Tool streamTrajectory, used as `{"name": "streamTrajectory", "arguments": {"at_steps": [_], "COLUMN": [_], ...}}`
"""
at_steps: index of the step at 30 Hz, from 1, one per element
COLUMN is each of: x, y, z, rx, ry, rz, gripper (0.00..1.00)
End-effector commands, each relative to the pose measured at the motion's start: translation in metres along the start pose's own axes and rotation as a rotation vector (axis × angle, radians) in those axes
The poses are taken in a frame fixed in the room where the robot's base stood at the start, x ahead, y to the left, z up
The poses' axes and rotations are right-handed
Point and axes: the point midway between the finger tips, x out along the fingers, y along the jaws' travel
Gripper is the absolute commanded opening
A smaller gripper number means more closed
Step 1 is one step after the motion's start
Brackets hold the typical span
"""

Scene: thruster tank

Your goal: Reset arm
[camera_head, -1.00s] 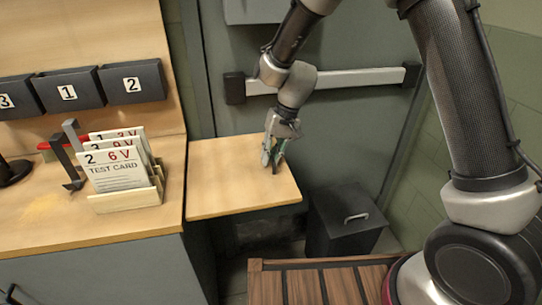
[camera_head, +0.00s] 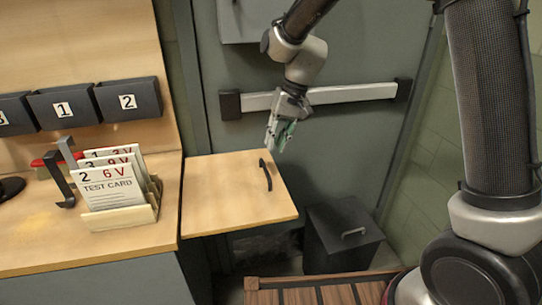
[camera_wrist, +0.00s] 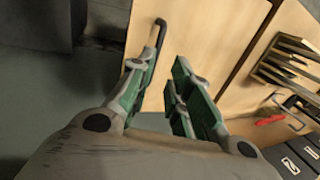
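My gripper (camera_head: 281,130) hangs from my arm above the small wooden side shelf (camera_head: 225,205), with clear air under it. In the wrist view my gripper (camera_wrist: 160,85) has its two green-padded fingers spread apart, with nothing between them. A black curved handle-like piece (camera_head: 265,174) rests on the shelf below the fingertips, apart from them. The black piece (camera_wrist: 160,35) also shows in the wrist view, beyond the left finger.
A wooden holder (camera_head: 125,220) with several test cards (camera_head: 112,187) stands on the workbench at left, below numbered black bins (camera_head: 130,98). A door with a push bar (camera_head: 350,93) is behind my gripper. A black bin (camera_head: 342,235) stands right of the shelf.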

Motion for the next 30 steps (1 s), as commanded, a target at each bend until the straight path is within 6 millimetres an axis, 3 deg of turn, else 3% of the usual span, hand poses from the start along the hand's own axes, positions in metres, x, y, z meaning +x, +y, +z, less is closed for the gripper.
{"name": "streamTrajectory", "arguments": {"at_steps": [6, 17, 20, 21, 30], "x": [-0.014, -0.011, -0.005, -0.011, -0.106], "y": [0.000, 0.007, 0.025, 0.034, 0.120], "z": [0.000, 0.008, 0.032, 0.046, 0.149], "rx": [-0.001, -0.020, -0.041, -0.057, -0.064], "ry": [0.000, -0.026, -0.078, -0.089, -0.008], "rz": [0.000, 0.023, 0.066, 0.087, 0.202], "gripper": [0.19, 0.19, 0.19, 0.19, 0.19]}}
